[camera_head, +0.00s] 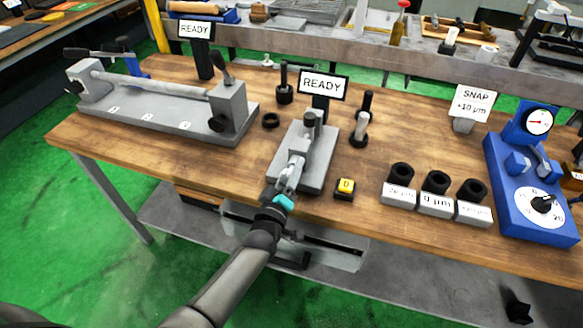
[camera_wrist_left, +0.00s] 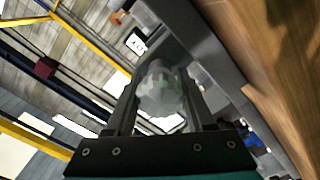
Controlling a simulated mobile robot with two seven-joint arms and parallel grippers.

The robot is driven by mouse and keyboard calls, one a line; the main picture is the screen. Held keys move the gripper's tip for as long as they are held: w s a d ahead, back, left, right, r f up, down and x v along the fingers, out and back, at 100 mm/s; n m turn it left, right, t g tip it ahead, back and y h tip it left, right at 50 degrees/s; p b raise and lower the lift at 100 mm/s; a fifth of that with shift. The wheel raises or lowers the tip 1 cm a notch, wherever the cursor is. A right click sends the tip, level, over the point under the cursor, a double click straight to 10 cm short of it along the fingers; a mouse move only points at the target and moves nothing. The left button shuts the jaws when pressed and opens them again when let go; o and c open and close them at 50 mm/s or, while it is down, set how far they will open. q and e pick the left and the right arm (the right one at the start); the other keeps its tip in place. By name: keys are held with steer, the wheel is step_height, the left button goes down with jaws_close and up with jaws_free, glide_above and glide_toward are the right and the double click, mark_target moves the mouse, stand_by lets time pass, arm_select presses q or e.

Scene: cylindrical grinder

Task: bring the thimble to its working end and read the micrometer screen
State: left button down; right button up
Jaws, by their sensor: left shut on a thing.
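The micrometer is on a grey stand (camera_head: 319,162) near the front edge of the bench. Its screen (camera_head: 323,86) behind the stand reads READY; a small screen also shows in the left wrist view (camera_wrist_left: 135,42). My left gripper (camera_head: 291,180) reaches in from the front and is shut on the thimble at the near end of the micrometer. In the left wrist view the thimble (camera_wrist_left: 160,88) is a pale rounded end between my two fingers. The fingers partly hide it in the head view. My right gripper is not in view.
A yellow button marked D (camera_head: 346,187) sits right of the stand. Several labelled blocks with black rings (camera_head: 437,205) and a blue dial gauge (camera_head: 535,190) stand further right. A longer grey bench fixture (camera_head: 160,112) with another READY screen (camera_head: 196,29) stands left.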

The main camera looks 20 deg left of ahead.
arm_select(q)
steer(key=m+p, duration=0.1)
steer(key=m, duration=0.5)
stand_by(0.7)
steer(key=shift+c, duration=1.3)
jaws_free()
steer(key=shift+s+p, duration=0.3)
steer(key=shift+s, duration=0.4)
steer(key=s+p, duration=0.1)
steer(key=s, duration=1.3)
steer(key=shift+a+p, duration=0.25)
steer(key=shift+p, duration=0.1)
steer(key=shift+w, duration=0.1)
